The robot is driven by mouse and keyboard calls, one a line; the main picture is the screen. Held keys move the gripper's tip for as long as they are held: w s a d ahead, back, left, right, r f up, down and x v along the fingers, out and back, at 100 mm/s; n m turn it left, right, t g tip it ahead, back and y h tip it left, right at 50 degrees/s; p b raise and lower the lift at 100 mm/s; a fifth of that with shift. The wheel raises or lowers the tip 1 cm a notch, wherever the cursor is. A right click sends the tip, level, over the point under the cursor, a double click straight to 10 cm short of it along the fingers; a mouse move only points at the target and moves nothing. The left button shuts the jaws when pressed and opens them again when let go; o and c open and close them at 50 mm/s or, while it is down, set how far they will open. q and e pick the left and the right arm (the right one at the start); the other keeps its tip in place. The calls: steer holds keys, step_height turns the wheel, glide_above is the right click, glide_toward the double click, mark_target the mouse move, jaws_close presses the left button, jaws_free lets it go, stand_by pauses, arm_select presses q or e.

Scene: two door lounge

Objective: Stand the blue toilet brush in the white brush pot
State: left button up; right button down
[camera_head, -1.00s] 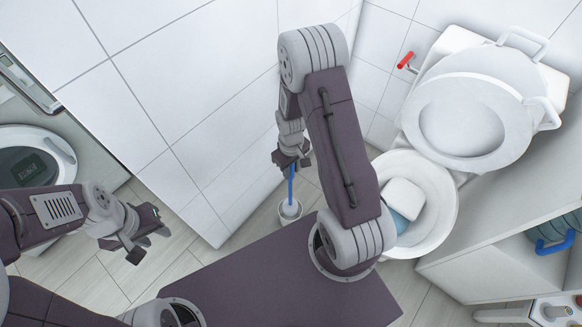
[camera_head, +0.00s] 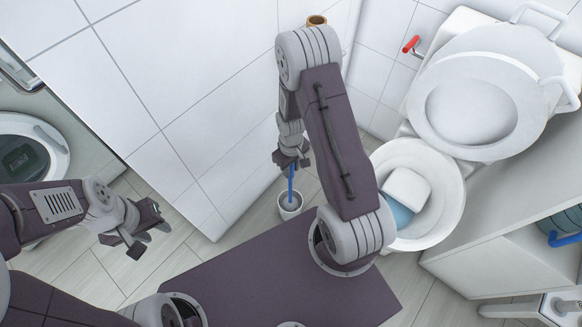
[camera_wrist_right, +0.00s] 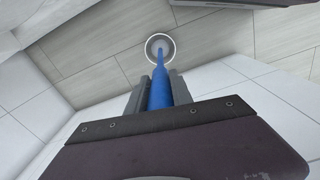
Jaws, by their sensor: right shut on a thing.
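The blue toilet brush (camera_head: 291,183) is held by its handle in my right gripper (camera_head: 291,162), and it hangs roughly upright. In the right wrist view the brush (camera_wrist_right: 158,90) runs from between my right fingers (camera_wrist_right: 158,92) down to the white brush pot (camera_wrist_right: 160,38). In the head view the white brush pot (camera_head: 290,207) stands on the floor below my right gripper. The brush's lower end is within the pot's opening in both views; how deep it sits cannot be told. My left gripper (camera_head: 145,236) is open and empty at the left.
A white toilet (camera_head: 452,205) with raised lid stands to the right. A red-handled valve (camera_head: 411,45) is on the tiled wall behind. A washing machine (camera_head: 42,150) is at the far left. Tiled wall stands close beside the pot, with floor free left of it.

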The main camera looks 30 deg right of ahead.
steer(key=c, duration=1.1)
jaws_free()
steer(key=shift+o, duration=0.2)
step_height(320, 180, up, 9)
steer(key=p, duration=0.4)
steer(key=shift+p, duration=0.35)
